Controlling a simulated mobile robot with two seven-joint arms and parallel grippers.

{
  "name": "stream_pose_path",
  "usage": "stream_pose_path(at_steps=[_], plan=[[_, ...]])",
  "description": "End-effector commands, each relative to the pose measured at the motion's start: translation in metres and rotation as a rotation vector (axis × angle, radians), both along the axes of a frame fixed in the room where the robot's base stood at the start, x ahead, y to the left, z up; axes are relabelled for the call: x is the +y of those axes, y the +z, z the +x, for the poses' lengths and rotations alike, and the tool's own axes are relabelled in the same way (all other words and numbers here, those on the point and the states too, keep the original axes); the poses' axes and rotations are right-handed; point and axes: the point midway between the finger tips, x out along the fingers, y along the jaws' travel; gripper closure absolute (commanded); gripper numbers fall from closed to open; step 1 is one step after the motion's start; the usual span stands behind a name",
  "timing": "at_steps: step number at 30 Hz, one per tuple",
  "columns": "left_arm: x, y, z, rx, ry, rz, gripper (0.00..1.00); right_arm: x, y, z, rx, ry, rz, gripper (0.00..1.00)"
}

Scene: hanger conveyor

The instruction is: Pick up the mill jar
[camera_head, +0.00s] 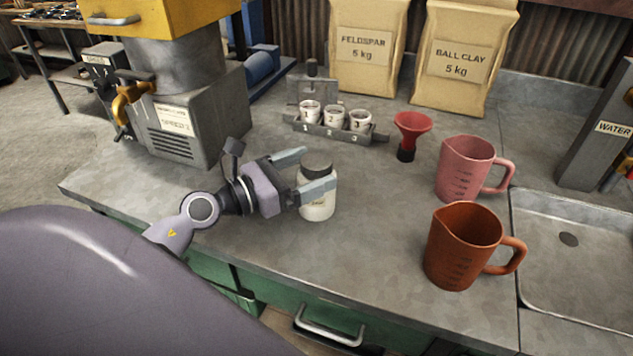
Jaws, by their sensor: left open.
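The mill jar (317,208) is a small white jar with a dark lid and a label. It stands upright on the grey worktop in the middle of the camera_head view. My left gripper (312,170) reaches in from the left with its fingers apart. One finger shows at the far side of the jar and the other crosses in front of its upper part, just below the lid. I cannot tell whether the fingers touch the jar. My right gripper does not show.
A grey machine (190,125) stands behind my left arm. A rack (345,134) of numbered cups and a red funnel (411,128) are behind the jar. A pink jug (463,168) and an orange jug (462,250) stand right, before a sink (590,292). Worktop in front is clear.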

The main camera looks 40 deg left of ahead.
Motion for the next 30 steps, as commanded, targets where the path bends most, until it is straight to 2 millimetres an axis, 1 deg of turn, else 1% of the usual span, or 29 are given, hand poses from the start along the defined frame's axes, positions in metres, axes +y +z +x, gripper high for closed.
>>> stream_pose_path(at_steps=[1,3,6,14,15,16,17,18,20,21,23,24,26,30], plan=[[-0.002,0.003,0.006,-0.002,0.001,-0.003,0.1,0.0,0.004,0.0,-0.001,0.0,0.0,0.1],[-0.004,0.002,0.012,-0.001,0.002,-0.003,0.1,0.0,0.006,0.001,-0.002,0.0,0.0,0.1],[-0.007,0.001,0.017,0.0,0.001,-0.003,0.1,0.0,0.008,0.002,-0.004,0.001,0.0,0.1],[-0.008,0.0,0.019,0.001,0.001,-0.002,0.1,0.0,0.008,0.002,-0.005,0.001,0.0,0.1],[-0.008,0.0,0.019,0.001,0.001,-0.002,0.13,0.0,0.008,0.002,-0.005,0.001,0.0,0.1],[-0.008,0.0,0.019,0.001,0.001,-0.002,0.23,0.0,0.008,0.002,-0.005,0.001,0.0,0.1],[-0.008,0.0,0.019,0.001,0.001,-0.002,0.33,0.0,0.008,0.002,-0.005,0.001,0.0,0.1],[-0.008,0.0,0.019,0.0,0.001,-0.002,0.46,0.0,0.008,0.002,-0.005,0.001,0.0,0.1],[-0.008,0.0,0.019,0.001,0.001,-0.002,0.65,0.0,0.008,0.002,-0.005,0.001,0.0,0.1],[-0.008,0.0,0.019,0.001,0.001,-0.002,0.78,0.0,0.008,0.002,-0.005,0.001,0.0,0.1],[-0.008,-0.001,0.019,0.001,0.001,-0.002,0.98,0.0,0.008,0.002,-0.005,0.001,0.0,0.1],[-0.008,-0.001,0.019,0.001,0.001,-0.002,1.0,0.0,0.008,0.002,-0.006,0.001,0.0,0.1],[-0.008,0.002,0.019,-0.005,0.002,-0.002,1.0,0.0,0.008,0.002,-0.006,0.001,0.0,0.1],[-0.008,0.002,0.019,-0.005,0.002,-0.002,1.0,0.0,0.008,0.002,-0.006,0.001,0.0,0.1]])
